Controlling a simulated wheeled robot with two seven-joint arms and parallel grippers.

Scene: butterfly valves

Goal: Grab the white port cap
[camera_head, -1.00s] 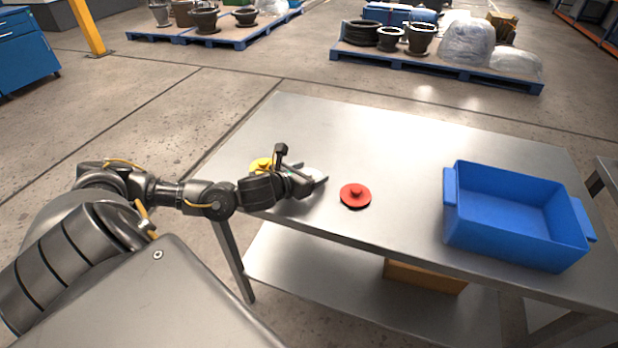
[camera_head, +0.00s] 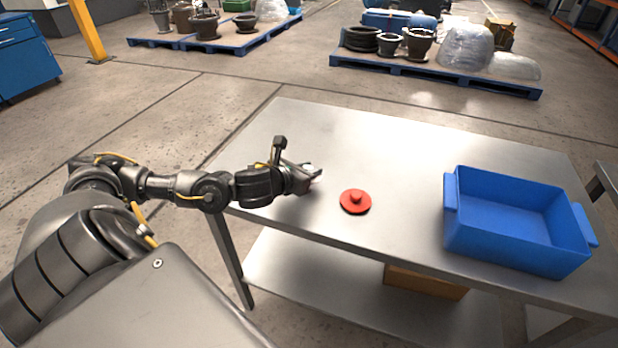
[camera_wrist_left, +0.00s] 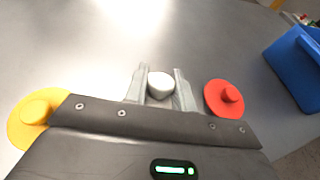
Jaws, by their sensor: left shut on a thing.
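The white port cap (camera_wrist_left: 161,85) shows in the left wrist view between the two fingers of my left gripper (camera_wrist_left: 160,88), which is shut on its knob. In the head view my left gripper (camera_head: 312,175) is over the left part of the metal table, and the cap is mostly hidden there by the fingers. A red cap (camera_head: 355,201) lies on the table just right of the gripper; it also shows in the left wrist view (camera_wrist_left: 224,99). A yellow cap (camera_wrist_left: 36,112) lies to the left in the wrist view, and my arm mostly covers it in the head view.
A blue bin (camera_head: 514,221) stands at the right of the metal table (camera_head: 400,150). The table's back middle is clear. An orange-brown box (camera_head: 426,281) sits on the lower shelf. Pallets with pipe parts stand on the floor behind.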

